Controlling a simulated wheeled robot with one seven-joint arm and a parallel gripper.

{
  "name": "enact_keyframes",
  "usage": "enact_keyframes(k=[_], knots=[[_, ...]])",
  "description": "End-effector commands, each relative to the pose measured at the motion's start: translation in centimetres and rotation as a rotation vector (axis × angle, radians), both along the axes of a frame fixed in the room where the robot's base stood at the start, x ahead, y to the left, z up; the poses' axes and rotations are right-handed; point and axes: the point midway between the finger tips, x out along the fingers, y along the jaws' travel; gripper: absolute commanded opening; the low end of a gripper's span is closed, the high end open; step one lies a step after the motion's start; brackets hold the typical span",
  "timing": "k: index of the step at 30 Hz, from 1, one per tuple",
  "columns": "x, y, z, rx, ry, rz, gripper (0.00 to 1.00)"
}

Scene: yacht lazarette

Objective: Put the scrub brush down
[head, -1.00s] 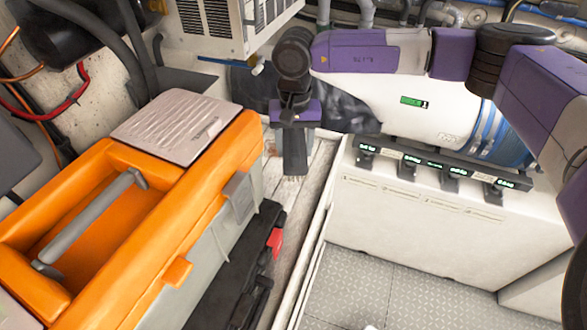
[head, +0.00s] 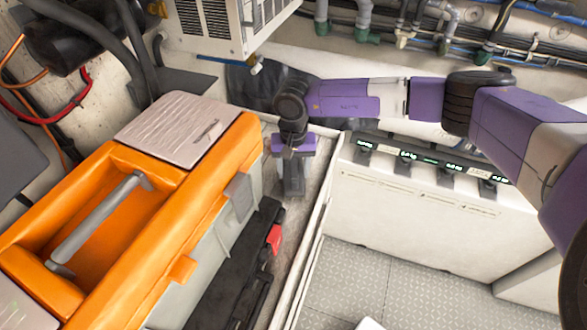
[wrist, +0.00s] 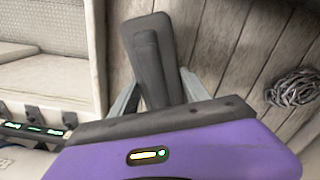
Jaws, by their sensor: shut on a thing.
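My gripper (head: 293,160) points down over a narrow planked strip between the orange toolbox and a white ledge. It is shut on the scrub brush (head: 293,184), a dark grey thing hanging below the purple gripper body. In the wrist view the brush (wrist: 152,55) shows as a dark grey, elongated piece between the two grey fingers, slightly tilted. I cannot tell whether its lower end touches the planks. The bristles are not clear in either current view.
An orange and grey toolbox (head: 215,170) stands close on the left, with a black case (head: 240,262) beside it. A white labelled bin (head: 410,195) is on the right. A coiled rope (wrist: 293,87) lies on the planks. Pipes run along the back wall.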

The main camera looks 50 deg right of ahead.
Motion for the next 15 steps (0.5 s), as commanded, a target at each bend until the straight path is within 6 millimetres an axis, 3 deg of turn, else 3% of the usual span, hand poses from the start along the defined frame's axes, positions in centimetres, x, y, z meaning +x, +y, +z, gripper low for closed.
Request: enact_keyframes(k=[4, 5, 7, 15], knots=[[0.00, -0.03, -0.46, -0.001, 0.000, 0.000, 0.22], [-0.01, -0.01, -0.31, -0.001, 0.001, 0.000, 0.60], [-0.02, -0.01, -0.28, -0.001, 0.001, 0.000, 0.74], [-0.02, -0.01, -0.27, 0.000, 0.000, 0.000, 0.76]])
